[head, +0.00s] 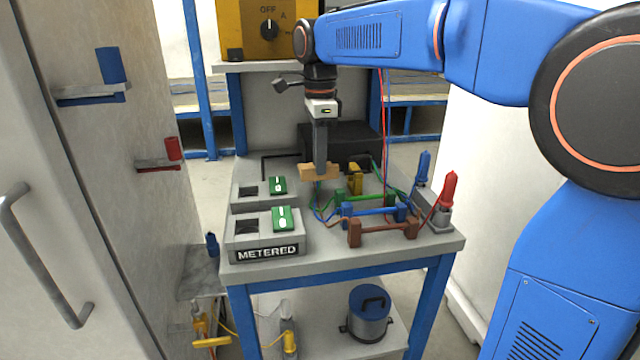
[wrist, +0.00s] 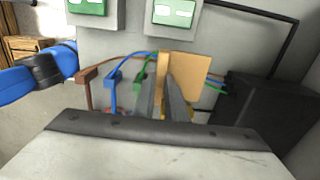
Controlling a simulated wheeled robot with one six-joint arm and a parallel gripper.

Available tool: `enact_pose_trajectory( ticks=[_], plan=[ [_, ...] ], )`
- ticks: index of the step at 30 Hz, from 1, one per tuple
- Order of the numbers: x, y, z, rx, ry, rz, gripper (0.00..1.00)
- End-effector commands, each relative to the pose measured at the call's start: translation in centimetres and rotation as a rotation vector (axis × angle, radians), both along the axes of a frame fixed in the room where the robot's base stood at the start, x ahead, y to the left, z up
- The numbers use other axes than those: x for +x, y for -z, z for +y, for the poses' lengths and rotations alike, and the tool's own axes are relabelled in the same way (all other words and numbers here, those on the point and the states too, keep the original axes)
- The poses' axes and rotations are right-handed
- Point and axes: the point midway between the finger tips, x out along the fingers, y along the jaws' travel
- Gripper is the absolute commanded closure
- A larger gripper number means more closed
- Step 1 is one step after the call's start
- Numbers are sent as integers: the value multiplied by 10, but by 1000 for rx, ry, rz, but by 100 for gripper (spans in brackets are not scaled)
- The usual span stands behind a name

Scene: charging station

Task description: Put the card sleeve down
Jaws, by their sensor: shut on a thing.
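The card sleeve (head: 310,172) is a small flat tan piece. My gripper (head: 321,164) points down and is shut on it, over the back middle of the grey table (head: 340,253). In the wrist view the card sleeve (wrist: 190,70) stands upright at the fingers (wrist: 170,98). The fingers hide part of it. I cannot tell whether its lower edge touches the table.
Two grey units with green cards (head: 284,218) stand at the left, the front one labelled METERED. Coloured cable holders (head: 383,229) and a red plug (head: 447,187) are at the right. A black box (head: 345,138) is behind. The front table strip is bare.

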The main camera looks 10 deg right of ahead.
Motion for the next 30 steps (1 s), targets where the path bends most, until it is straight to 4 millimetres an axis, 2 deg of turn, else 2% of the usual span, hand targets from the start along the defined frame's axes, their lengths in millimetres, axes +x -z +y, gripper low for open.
enact_pose_trajectory(
  ticks=[3,11,19,30],
  plan=[
    [-1,19,0,-1,0,3,100],
    [0,36,0,0,0,1,100],
    [0,70,0,-1,0,2,100],
    [0,75,0,0,0,1,100]
  ],
)
